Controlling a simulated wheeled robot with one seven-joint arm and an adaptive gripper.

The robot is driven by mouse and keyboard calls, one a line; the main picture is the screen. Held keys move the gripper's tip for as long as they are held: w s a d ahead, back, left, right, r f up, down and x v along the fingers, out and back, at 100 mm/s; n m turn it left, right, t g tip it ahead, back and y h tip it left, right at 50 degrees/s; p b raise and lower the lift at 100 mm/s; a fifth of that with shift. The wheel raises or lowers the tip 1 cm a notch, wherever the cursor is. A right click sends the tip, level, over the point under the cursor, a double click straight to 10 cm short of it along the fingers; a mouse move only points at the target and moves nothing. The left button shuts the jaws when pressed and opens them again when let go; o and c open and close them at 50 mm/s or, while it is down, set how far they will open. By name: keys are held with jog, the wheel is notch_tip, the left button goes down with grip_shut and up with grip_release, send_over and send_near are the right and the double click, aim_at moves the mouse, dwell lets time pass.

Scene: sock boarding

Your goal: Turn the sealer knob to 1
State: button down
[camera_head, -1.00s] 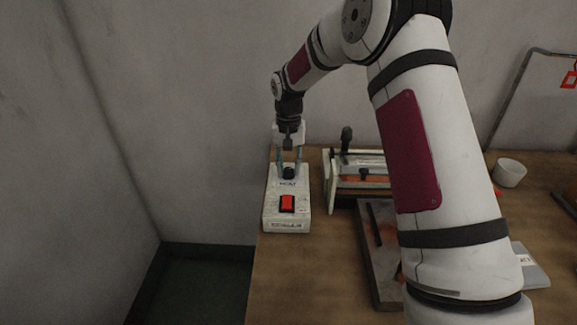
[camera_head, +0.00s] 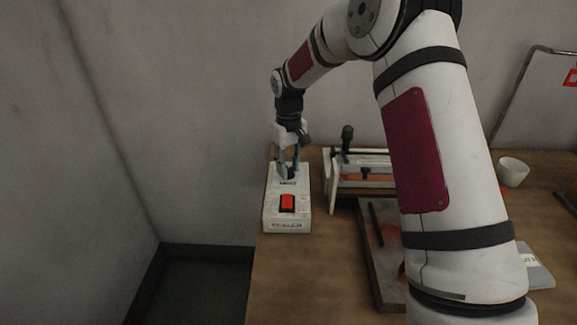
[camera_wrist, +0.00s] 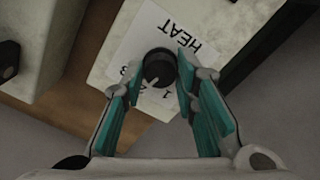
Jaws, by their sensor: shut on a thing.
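The sealer control box (camera_head: 272,205) is white and stands at the table's left end, with a red switch (camera_head: 287,203) on top and a SEALER label on its front. The black round knob (camera_wrist: 160,66) sits beside the HEAT lettering (camera_wrist: 188,37) in the wrist view. Its pale pointer mark faces the lower side of the picture, near the printed 1 (camera_wrist: 167,93); I cannot tell whether it lines up exactly. My gripper (camera_wrist: 157,70) is shut on the knob, one teal-padded finger on each side. In the head view my gripper (camera_head: 288,167) comes down over the knob, partly hiding it.
The sealer press (camera_head: 362,172) stands just right of the box. A dark tray (camera_head: 385,280) lies in front of it. A white cup (camera_head: 513,171) stands farther right. The table's left edge is close beside the box.

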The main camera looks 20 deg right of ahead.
jog(key=n, duration=0.5)
jog(key=shift+n, duration=0.3)
jog(key=n, duration=0.5)
jog(key=shift+n, duration=0.4)
jog(key=c, duration=1.2)
grip_release()
jog(key=shift+c, duration=0.2)
notch_tip(320, 180, up, 12)
